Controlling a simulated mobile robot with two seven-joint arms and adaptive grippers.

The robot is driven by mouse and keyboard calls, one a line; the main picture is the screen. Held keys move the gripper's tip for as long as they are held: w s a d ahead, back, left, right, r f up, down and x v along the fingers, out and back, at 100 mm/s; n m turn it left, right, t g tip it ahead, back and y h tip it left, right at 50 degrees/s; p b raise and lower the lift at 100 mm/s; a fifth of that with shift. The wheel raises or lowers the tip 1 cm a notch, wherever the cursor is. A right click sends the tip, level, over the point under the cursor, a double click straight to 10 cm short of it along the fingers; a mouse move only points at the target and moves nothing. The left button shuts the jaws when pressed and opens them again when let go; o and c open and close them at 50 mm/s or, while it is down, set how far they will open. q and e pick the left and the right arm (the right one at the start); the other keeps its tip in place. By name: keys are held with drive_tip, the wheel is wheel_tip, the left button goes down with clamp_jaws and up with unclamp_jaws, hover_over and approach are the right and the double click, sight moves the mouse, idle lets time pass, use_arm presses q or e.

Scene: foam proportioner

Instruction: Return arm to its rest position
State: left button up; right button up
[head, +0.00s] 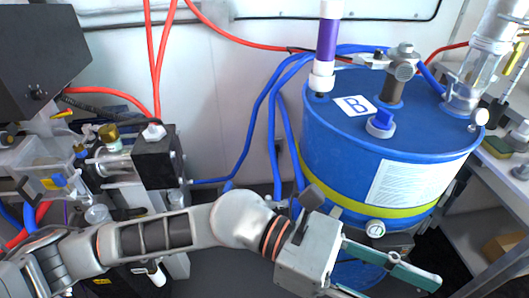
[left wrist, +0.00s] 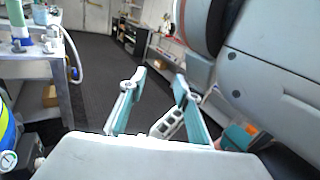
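My left arm (head: 160,235) comes in from the left in the head view and reaches across the front of the scene. Its left gripper (head: 392,277) is in front of and below the blue drum (head: 330,150), pointing right. I cannot tell from the head view how far the gripper is from the drum. My right gripper is in neither view.
The blue drum has a yellow band and several fittings on top. Blue and red hoses (head: 268,120) run beside it. Black-and-metal pump equipment (head: 155,155) stands at the left, behind my arm. A metal shelf (head: 490,185) is at right. The wrist view shows open dark floor (left wrist: 95,70).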

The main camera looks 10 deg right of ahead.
use_arm(q)
drive_tip(key=w+a+r+n+t+h, duration=0.25)
drive_tip(key=w+n+t+h, duration=0.3)
drive_tip(key=w+n, duration=0.35)
drive_tip(key=w+a+r+n+t+h, duration=0.1)
drive_tip(key=w+r+n+t+h, duration=0.3)
drive_tip(key=w+n+t, duration=0.5)
drive_tip(key=w+a+f+n+t+y+p, duration=0.1)
drive_tip(key=w+a+f+n+t+y, duration=0.4)
drive_tip(key=n, duration=0.6)
drive_tip(key=w+a+f+n+t+y+p, duration=0.1)
drive_tip(key=w+a+f+n+t+y, duration=0.4)
drive_tip(key=f+n, duration=0.4)
drive_tip(key=s+a+f+n+y, duration=0.2)
drive_tip(key=a+f+n+y, duration=0.5)
drive_tip(key=a+f+n, duration=0.65)
drive_tip(key=s+a+f+n+g+y, duration=0.2)
drive_tip(key=s+a+f, duration=0.4)
drive_tip(key=f, duration=0.4)
drive_tip(key=s+a+f+n+g+y, duration=0.1)
drive_tip(key=s+a+f+n+y, duration=0.1)
drive_tip(key=s+a+f, duration=0.5)
wheel_tip(320, 180, down, 3)
drive_tip(key=shift+a+r+g+y, duration=0.1)
drive_tip(key=shift+a+g+y, duration=0.25)
